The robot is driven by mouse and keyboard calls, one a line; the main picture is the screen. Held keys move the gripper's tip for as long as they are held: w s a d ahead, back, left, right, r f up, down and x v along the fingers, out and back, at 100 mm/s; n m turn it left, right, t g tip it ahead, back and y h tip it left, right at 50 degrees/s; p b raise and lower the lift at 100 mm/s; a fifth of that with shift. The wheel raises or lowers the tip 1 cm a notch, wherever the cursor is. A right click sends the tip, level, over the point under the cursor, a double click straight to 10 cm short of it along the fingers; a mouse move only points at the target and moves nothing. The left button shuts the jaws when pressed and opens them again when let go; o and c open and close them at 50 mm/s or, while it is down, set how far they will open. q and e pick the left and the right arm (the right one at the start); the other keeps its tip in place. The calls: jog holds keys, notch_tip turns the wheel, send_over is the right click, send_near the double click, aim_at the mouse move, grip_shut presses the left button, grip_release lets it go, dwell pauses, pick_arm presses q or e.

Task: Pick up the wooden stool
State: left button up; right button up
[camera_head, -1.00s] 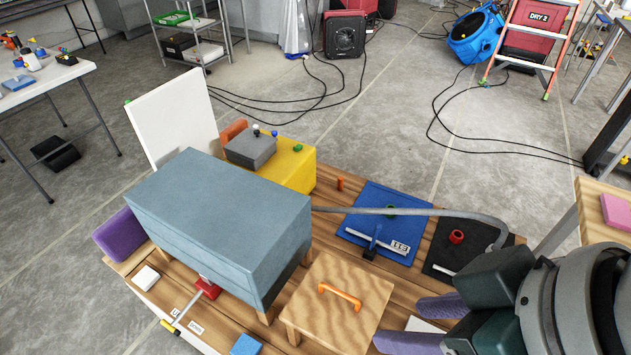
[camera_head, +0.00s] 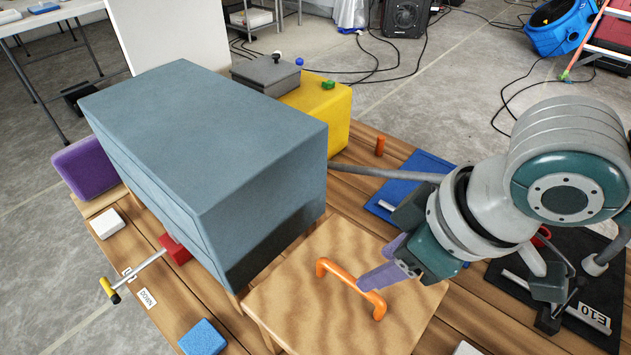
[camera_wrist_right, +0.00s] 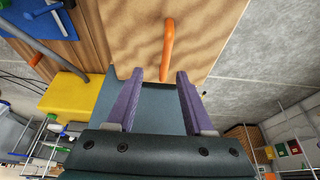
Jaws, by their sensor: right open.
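The wooden stool (camera_head: 286,306) stands on the plank platform, with a square light-wood top and an orange handle (camera_head: 345,284) across it. My right gripper (camera_head: 372,278), with purple fingers, is open above the stool top, at the right part of the handle. In the right wrist view the open fingers (camera_wrist_right: 160,74) point at the stool top (camera_wrist_right: 130,35). The orange handle (camera_wrist_right: 168,48) runs away from the gap between the fingertips there. I cannot tell whether the fingers touch the handle. My left gripper is not in view.
A large blue-grey cabinet (camera_head: 205,150) stands directly left of the stool. A yellow block (camera_head: 325,105) is behind it. A blue sponge (camera_head: 203,338) and a red-based tool (camera_head: 174,248) lie at the left front. A black mat (camera_head: 520,270) lies to the right under my arm.

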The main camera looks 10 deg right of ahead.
aim_at(353, 280)
jog(key=b+x, duration=0.1)
jog(key=x, duration=0.2)
jog(key=shift+s+a+f, duration=0.1)
jog(key=shift+a, duration=0.1)
jog(key=x, duration=0.1)
jog(key=b+x, duration=0.1)
jog(key=x, duration=0.1)
jog(key=b+x, duration=0.1)
jog(key=x, duration=0.1)
jog(key=shift+a, duration=0.3)
jog(key=shift+c, duration=0.4)
jog(key=c, duration=0.3)
grip_shut()
